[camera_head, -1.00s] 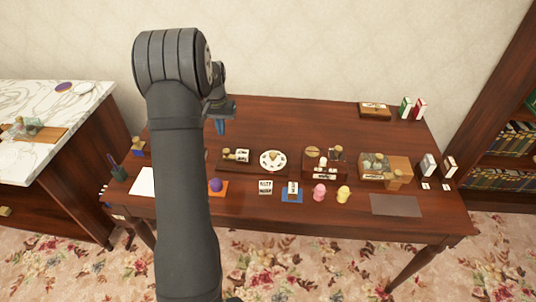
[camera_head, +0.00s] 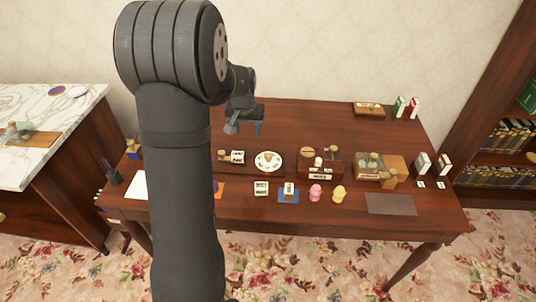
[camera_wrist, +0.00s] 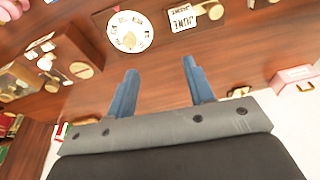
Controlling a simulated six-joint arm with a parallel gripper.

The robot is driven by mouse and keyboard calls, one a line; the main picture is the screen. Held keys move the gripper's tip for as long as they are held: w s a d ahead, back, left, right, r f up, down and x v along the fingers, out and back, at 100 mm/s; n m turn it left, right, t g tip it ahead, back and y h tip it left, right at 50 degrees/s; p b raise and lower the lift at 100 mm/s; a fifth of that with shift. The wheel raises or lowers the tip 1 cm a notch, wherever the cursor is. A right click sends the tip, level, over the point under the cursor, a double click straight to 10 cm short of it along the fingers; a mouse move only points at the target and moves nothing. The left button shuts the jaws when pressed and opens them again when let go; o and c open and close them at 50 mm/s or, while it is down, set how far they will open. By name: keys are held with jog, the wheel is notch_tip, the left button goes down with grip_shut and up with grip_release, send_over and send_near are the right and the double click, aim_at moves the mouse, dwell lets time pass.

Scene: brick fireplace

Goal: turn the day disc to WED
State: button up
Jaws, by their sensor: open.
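The day disc (camera_head: 268,162) is a white round plate with dark marks around its rim and a tan knob at its centre. It sits on a dark wooden base on the desk. In the wrist view the disc (camera_wrist: 119,22) shows at the top, beyond my fingertips; its lettering is too small to read surely. My gripper (camera_head: 243,130) is above the desk, behind and left of the disc, apart from it. In the wrist view my gripper (camera_wrist: 160,67) has its two blue fingers spread with nothing between them.
A month card reading JUNE (camera_wrist: 182,18) is beside the disc. A wooden box (camera_head: 320,165) stands right of the disc. Pink (camera_head: 315,193) and yellow (camera_head: 339,194) pieces stand in front. The desk's back middle is clear.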

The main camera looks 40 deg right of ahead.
jog(key=t+h, duration=0.1)
jog(key=h, duration=0.1)
send_near(268, 155)
jog(key=shift+y, duration=0.3)
jog(key=x, duration=0.8)
jog(key=shift+d, duration=0.35)
jog(key=shift+c, duration=0.5)
jog(key=c, duration=0.9)
jog(key=shift+m, duration=0.6)
jog(key=m, duration=0.2)
jog(key=m+g+h, duration=0.1)
jog(key=shift+w+a+m+g, duration=0.15)
jog(key=shift+m+g, duration=0.15)
jog(key=shift+m, duration=0.1)
jog(key=shift+w+m+g, duration=0.1)
jog(key=shift+m+g, duration=0.4)
jog(key=shift+m, duration=0.75)
jog(key=shift+w+m+g, duration=0.1)
jog(key=shift+m+g, duration=0.4)
jog(key=shift+m, duration=0.75)
